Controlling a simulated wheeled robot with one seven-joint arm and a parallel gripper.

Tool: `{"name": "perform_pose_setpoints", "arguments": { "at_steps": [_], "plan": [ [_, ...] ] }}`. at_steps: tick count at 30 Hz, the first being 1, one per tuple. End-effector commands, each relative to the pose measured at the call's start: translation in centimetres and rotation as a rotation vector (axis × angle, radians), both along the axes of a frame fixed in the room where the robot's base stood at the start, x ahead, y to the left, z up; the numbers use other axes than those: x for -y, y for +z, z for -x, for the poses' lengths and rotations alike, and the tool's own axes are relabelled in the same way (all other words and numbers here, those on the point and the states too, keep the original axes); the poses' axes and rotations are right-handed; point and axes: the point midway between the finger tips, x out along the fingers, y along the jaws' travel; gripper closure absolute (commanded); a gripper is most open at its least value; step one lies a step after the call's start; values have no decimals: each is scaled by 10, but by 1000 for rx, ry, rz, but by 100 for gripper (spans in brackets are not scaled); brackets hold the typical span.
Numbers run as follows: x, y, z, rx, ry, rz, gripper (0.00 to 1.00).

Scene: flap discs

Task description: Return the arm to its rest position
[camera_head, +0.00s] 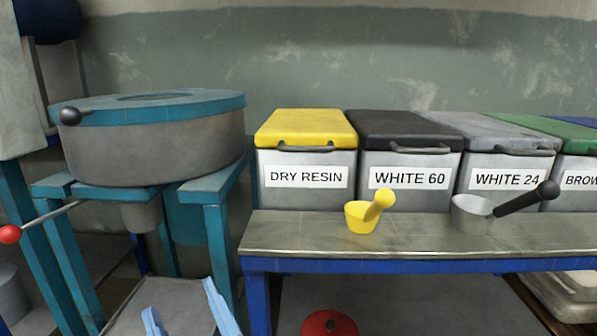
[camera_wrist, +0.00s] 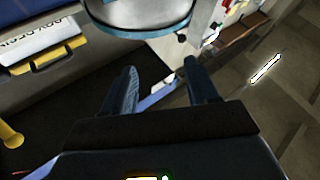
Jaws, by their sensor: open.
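My gripper (camera_head: 186,308) shows at the bottom left of the head view as two light blue fingers, spread apart. In the wrist view my gripper (camera_wrist: 161,80) has its two fingers apart, with nothing held between them. The fingers are in front of the teal frame and left of the bench. The rest of my arm is out of the head view.
A round drum with a teal lid (camera_head: 150,105) stands on a teal frame at left. Open floor (camera_wrist: 270,110) shows at right in the wrist view.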

Motion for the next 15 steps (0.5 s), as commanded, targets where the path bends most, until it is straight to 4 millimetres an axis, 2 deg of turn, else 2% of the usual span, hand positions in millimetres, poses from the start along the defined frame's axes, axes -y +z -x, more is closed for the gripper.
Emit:
{"name": "perform_pose_setpoints", "arguments": {
  "at_steps": [1, 6, 11, 15],
  "plan": [
    [18, -17, 7, -49, -30, -18, 41],
    [75, -61, 31, -183, -125, -70, 41],
    [128, -97, 64, -298, -216, -102, 41],
    [172, -123, 100, -391, -297, -116, 41]
  ]
}}
